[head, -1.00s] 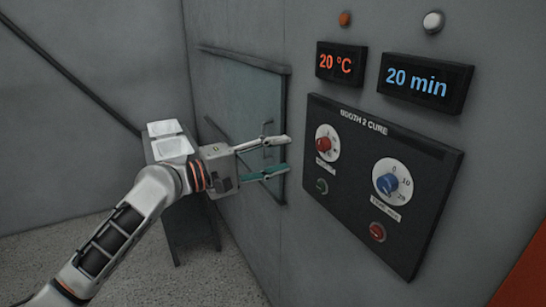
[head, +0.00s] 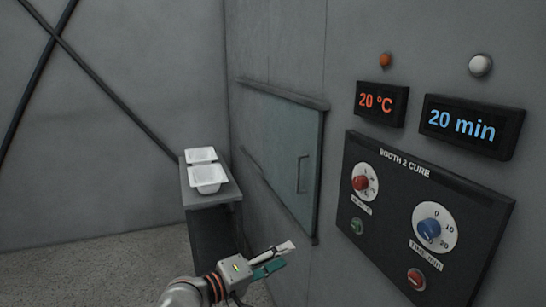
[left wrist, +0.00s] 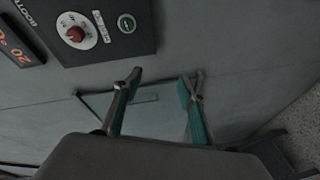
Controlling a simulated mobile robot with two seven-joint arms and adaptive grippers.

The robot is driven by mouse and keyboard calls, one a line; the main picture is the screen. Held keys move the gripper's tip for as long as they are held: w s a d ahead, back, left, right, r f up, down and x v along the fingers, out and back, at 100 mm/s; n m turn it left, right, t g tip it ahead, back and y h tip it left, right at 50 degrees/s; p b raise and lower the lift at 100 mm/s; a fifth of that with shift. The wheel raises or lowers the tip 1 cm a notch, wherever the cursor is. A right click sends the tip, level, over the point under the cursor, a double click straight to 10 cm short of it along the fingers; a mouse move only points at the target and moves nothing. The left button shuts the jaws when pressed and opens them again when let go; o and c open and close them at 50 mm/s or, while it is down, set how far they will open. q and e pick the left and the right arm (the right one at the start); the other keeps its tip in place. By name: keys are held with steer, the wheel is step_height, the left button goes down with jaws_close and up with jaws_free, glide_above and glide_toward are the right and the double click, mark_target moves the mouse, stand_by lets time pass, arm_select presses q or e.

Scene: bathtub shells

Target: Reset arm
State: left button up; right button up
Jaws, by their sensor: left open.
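My left gripper (head: 280,256) is low in the head view, below and to the left of the control panel. Its fingers are apart with nothing between them. In the left wrist view the open fingers of the left gripper (left wrist: 158,92) point toward the grey wall. The panel, marked "BOOTH 2 CURE" (head: 374,235), carries a red knob (head: 361,183), a blue knob (head: 428,228), a green button (head: 357,226) and a red button (head: 416,279). The red knob also shows in the left wrist view (left wrist: 76,34). My right gripper is not in view.
Displays read 20 °C (head: 381,102) and 20 min (head: 464,125). An orange lamp (head: 386,60) and a white lamp (head: 480,65) sit above. A glass hatch (head: 283,150) is in the wall. White tub shells (head: 208,176) stand on a dark stand (head: 190,196). Floor at left is clear.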

arm_select(q)
steer(key=s+a+f+m+t+y, duration=0.1)
steer(key=s+a+f+y, duration=0.15)
steer(key=f, duration=0.45)
steer(key=s+a+f+y, duration=0.1)
steer(key=s+a+f, duration=0.25)
steer(key=f, duration=0.35)
steer(key=s+a+f+m+y, duration=0.3)
steer(key=s+a+f+y, duration=0.1)
steer(key=s+a+f, duration=0.5)
steer(key=s+a+f+m+g+y, duration=0.1)
steer(key=s+a+f+m+y, duration=0.2)
steer(key=s+a+f, duration=0.6)
steer(key=s+f, duration=0.1)
steer(key=s, duration=0.4)
steer(key=shift+a+f+m+y, duration=0.3)
steer(key=shift+m+y, duration=0.05)
steer(key=shift+m, duration=0.05)
